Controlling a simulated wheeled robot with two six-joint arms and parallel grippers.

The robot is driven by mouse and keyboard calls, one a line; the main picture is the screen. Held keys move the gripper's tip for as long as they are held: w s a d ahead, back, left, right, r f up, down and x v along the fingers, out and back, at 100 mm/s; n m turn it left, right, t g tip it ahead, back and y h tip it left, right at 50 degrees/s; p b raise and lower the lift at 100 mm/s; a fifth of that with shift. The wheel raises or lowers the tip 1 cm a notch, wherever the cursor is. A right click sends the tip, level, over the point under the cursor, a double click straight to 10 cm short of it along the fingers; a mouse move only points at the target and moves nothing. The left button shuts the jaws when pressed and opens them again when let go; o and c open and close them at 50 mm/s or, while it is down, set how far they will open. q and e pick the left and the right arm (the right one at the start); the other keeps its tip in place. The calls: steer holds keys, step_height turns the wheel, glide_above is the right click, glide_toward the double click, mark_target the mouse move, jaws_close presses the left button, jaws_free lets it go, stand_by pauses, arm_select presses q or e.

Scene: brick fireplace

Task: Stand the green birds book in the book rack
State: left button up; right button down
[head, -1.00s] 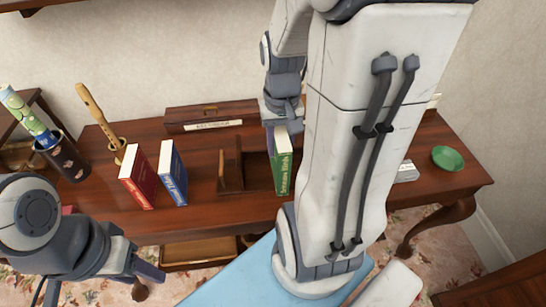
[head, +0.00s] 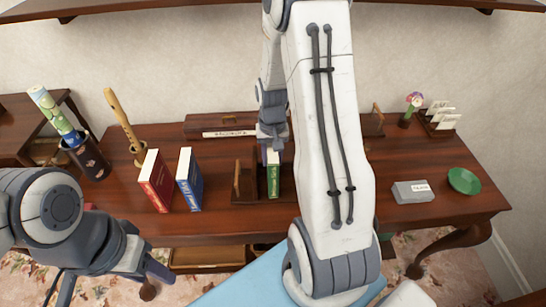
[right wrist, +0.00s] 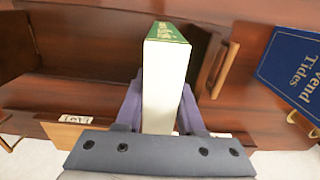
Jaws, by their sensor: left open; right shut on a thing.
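The green birds book (head: 273,180) is upright at the book rack (head: 238,182), just right of the rack's left end panel. My right gripper (head: 272,150) is shut on the book from above. In the right wrist view the book's pale page edge (right wrist: 163,85) stands between the fingers (right wrist: 160,108), with dark wooden rack parts (right wrist: 212,62) on both sides. I cannot tell whether the book's lower edge touches the rack's base. My right arm hides the rack's right part. My left gripper (head: 150,265) is open and empty at the lower left, away from the books.
A red book (head: 157,182) and a blue book (head: 189,180) stand left of the rack. A recorder (head: 122,120) and a dark cup (head: 88,158) are farther left. A grey box (head: 412,192) and green dish (head: 464,181) lie right. A long wooden box (head: 225,125) is behind.

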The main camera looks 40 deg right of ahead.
steer(key=shift+f, duration=0.2)
steer(key=shift+f, duration=0.15)
steer(key=c, duration=0.5)
jaws_free()
